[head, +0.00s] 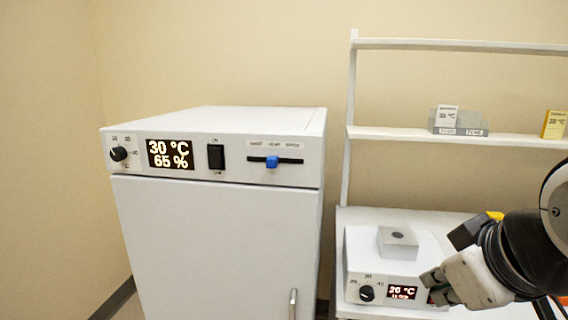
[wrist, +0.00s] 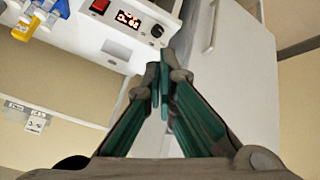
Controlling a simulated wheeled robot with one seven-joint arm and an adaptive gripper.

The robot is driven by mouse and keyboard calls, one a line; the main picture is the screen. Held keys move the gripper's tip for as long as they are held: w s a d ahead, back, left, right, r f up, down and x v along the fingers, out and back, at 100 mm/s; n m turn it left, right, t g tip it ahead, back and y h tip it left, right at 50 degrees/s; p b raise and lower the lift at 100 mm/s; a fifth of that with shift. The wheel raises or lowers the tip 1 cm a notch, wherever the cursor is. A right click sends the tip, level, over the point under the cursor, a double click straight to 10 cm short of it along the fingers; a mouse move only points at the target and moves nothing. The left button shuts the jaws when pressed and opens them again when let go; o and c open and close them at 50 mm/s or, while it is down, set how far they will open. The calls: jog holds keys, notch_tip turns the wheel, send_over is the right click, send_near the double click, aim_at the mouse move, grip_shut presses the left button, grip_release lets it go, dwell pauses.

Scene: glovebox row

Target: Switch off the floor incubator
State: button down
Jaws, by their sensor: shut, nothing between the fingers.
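The floor incubator (head: 220,235) is the tall white cabinet left of centre in the head view. Its lit display (head: 170,154) reads 30 °C and 65 %. Right of the display is a black rocker switch (head: 216,157) with small labels above and below; I cannot tell its position. A black knob (head: 119,154) is at the left of the panel and a blue slider (head: 272,162) at the right. My gripper (head: 430,288) is shut and empty, right of the incubator by the small bench unit. In the wrist view my gripper (wrist: 160,82) points toward the incubator's door side (wrist: 240,85).
The small white bench unit (head: 357,262) has a lit 20 °C display, a knob and a red switch (wrist: 102,6). A grey block (head: 398,241) sits on top. A shelf (head: 400,134) above holds cards. The incubator's door handle (head: 293,303) sticks out low. Space left of the incubator is clear.

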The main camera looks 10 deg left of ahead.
aim_at(215, 157)
jog(key=w+a+r+n+t+y, duration=0.1)
jog(key=w+a+r+n+y, duration=0.1)
jog(key=w+a+n, duration=0.45)
jog(key=w+a+r+n+t+y+p, duration=0.1)
jog(key=a+r+n+t+y, duration=0.15)
jog(key=a, duration=0.65)
jog(key=w+a+r+n+y, duration=0.2)
jog(key=w+a+n, duration=0.25)
jog(key=a, duration=0.35)
jog(key=s+a+r+n+y, duration=0.2)
jog(key=a+n+y, duration=0.2)
jog(key=a, duration=0.6)
jog(key=shift+a+n, duration=0.15)
jog(key=shift+n, duration=0.8)
jog(key=shift+a+r, duration=0.1)
jog(key=shift+w+d+p+x, duration=0.3)
jog(key=shift+w+d+x, duration=0.05)
jog(key=shift+x, duration=1.75)
jog(key=shift+w+d+p+x, duration=0.35)
jog(key=shift+x, duration=1.7)
jog(key=shift+w+d+p+x, duration=0.3)
jog(key=shift+w+d+x, duration=0.1)
jog(key=shift+x, duration=1.7)
